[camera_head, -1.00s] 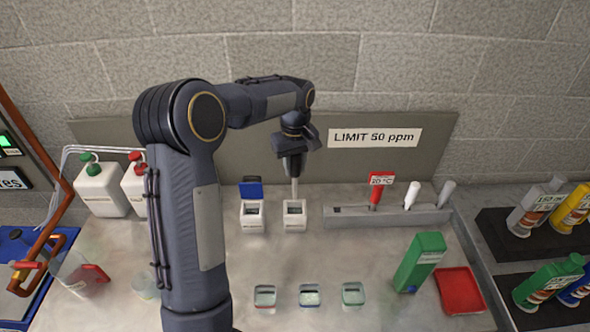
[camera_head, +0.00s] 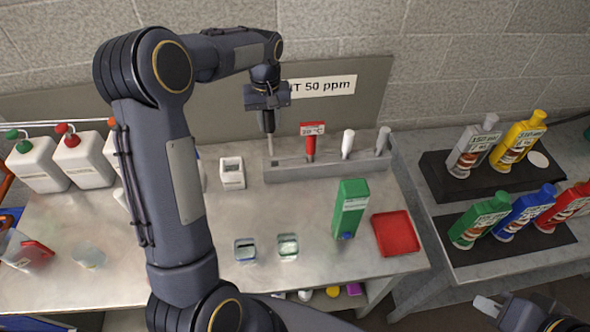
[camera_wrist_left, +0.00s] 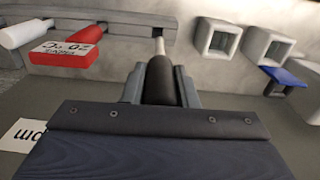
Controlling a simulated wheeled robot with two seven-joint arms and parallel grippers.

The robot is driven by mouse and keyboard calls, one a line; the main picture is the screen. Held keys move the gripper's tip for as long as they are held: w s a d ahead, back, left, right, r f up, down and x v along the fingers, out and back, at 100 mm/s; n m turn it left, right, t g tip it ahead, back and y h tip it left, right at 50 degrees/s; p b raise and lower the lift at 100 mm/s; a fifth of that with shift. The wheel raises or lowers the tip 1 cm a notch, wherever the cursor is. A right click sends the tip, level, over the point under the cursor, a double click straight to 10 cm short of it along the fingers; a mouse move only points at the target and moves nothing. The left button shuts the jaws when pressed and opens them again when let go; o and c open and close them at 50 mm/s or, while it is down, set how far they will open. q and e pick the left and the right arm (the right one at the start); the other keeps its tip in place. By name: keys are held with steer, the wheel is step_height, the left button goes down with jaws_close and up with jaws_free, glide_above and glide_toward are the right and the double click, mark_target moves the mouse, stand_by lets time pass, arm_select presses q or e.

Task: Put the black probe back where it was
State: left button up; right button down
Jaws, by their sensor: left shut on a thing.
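My left gripper (camera_head: 268,103) is shut on the black probe (camera_head: 268,121) and holds it upright, pale shaft (camera_head: 270,144) pointing down. The probe's black handle also shows in the left wrist view (camera_wrist_left: 160,82). The tip is at the left end of the grey rack (camera_head: 335,168), close to its slot; I cannot tell if it is inside. The rack also holds a red probe (camera_head: 310,146) with a tag, a white probe (camera_head: 347,144) and a grey one (camera_head: 382,141). My right gripper (camera_head: 488,306) is at the lower right, over the floor; its jaw opening is unclear.
A white square holder (camera_head: 232,172) stands left of the rack. A green box (camera_head: 350,208), a red tray (camera_head: 397,234) and small glass cells (camera_head: 288,247) are in front. Bottles on black stands (camera_head: 500,165) are at the right. My left arm hides part of the bench.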

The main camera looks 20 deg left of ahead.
mark_target(273, 147)
arm_select(q)
steer(key=f, duration=0.3)
steer(key=shift+d, duration=0.2)
step_height(273, 147, down, 4)
steer(key=b, duration=0.2)
steer(key=shift+a+r+b, duration=0.1)
steer(key=shift+r+b, duration=0.15)
steer(key=shift+b, duration=0.1)
steer(key=shift+w+f, duration=0.15)
steer(key=shift+f, duration=0.15)
steer(key=shift+f+b, duration=1.2)
steer(key=shift+f, duration=0.35)
steer(key=shift+f, duration=0.2)
steer(key=o, duration=1)
steer(key=shift+r, duration=0.1)
